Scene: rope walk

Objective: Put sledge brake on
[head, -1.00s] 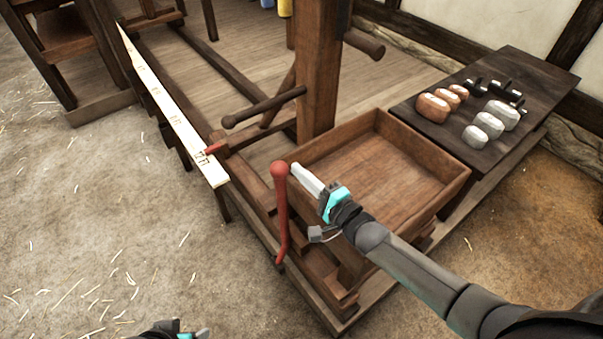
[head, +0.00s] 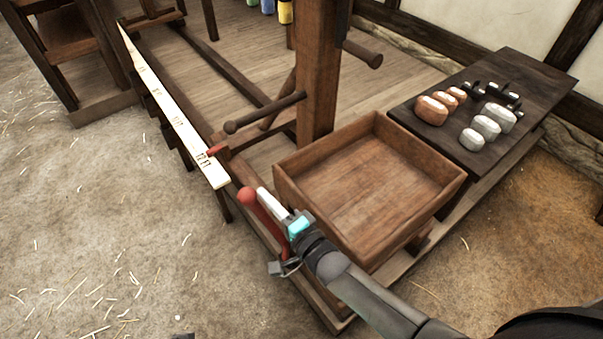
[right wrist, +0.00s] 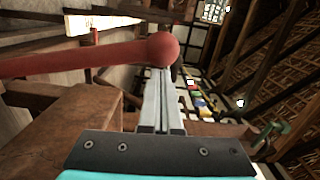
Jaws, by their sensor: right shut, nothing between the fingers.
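The brake lever, a red rod with a round knob (head: 247,196), stands at the near left side of the sledge, leaning toward the left of the head view. My right gripper (head: 264,192) is shut and empty, its fingertips touching or right beside the lever just below the knob. In the right wrist view the shut fingers (right wrist: 160,75) end at the knob (right wrist: 158,48), and the rod (right wrist: 70,60) runs off to the left. The sledge carries an open, empty wooden box (head: 290,180). My left gripper does not show.
A wooden post (head: 318,70) with side pegs stands behind the box. A pale marked rule (head: 170,105) with a red pointer (head: 216,150) lies along the left rail. A dark table (head: 545,75) holds several weights at right. The floor (head: 100,220) at left is clear.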

